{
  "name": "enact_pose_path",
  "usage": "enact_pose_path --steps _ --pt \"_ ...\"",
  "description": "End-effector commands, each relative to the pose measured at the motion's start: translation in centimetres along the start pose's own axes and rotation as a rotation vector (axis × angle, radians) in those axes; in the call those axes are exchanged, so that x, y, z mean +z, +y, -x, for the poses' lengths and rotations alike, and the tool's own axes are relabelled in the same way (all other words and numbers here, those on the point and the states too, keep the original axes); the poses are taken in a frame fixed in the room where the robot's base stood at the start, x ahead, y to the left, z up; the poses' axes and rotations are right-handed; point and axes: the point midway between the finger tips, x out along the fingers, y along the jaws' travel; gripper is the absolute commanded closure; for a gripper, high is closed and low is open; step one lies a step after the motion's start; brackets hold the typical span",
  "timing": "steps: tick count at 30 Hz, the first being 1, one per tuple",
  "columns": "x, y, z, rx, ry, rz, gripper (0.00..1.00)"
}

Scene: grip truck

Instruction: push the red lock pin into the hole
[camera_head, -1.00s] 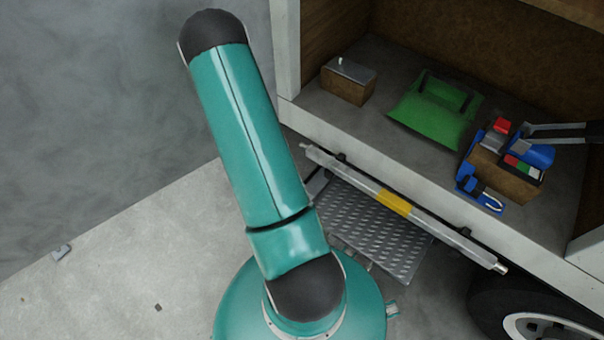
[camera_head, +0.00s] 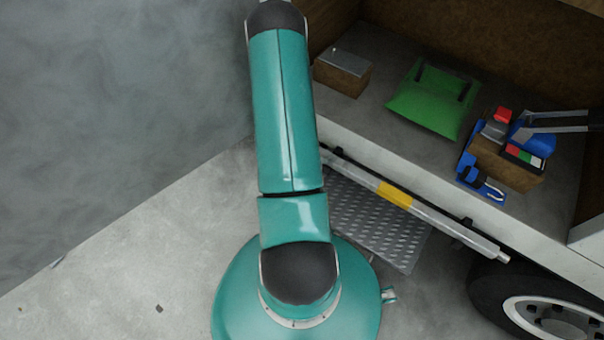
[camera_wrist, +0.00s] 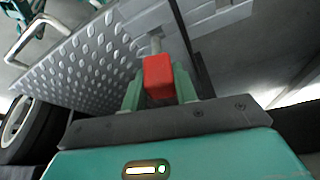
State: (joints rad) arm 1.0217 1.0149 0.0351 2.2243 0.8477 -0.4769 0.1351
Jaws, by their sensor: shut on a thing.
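The red lock pin (camera_wrist: 158,76) shows in the wrist view as a red block with a short grey shaft beyond it. My gripper (camera_wrist: 158,88) is shut on the red block, with a green finger on each side. The shaft points at grey metal beside the diamond-plate step (camera_wrist: 85,62). I cannot tell whether its tip is in the hole, and the hole itself is hidden. In the head view my gripper and the pin are out of sight, and the step (camera_head: 378,225) lies under the truck bed's edge.
A grey bar with a yellow band (camera_head: 395,194) runs along the bed edge above the step. The bed holds a brown box (camera_head: 342,72), a green item (camera_head: 432,98) and a blue tool caddy (camera_head: 503,150). A wheel (camera_head: 545,305) stands at lower right. The floor at left is open.

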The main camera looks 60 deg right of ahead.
Motion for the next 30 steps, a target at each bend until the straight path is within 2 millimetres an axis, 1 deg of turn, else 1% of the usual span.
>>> enact_pose_path --steps 18,24,30 --pt "1.4 -0.5 -3.6 -0.001 -0.001 0.002 0.99" --pt "1.7 -0.5 -4.1 -0.001 0.000 0.001 0.99" --pt "1.7 -0.5 -4.2 -0.002 0.000 0.001 0.99"
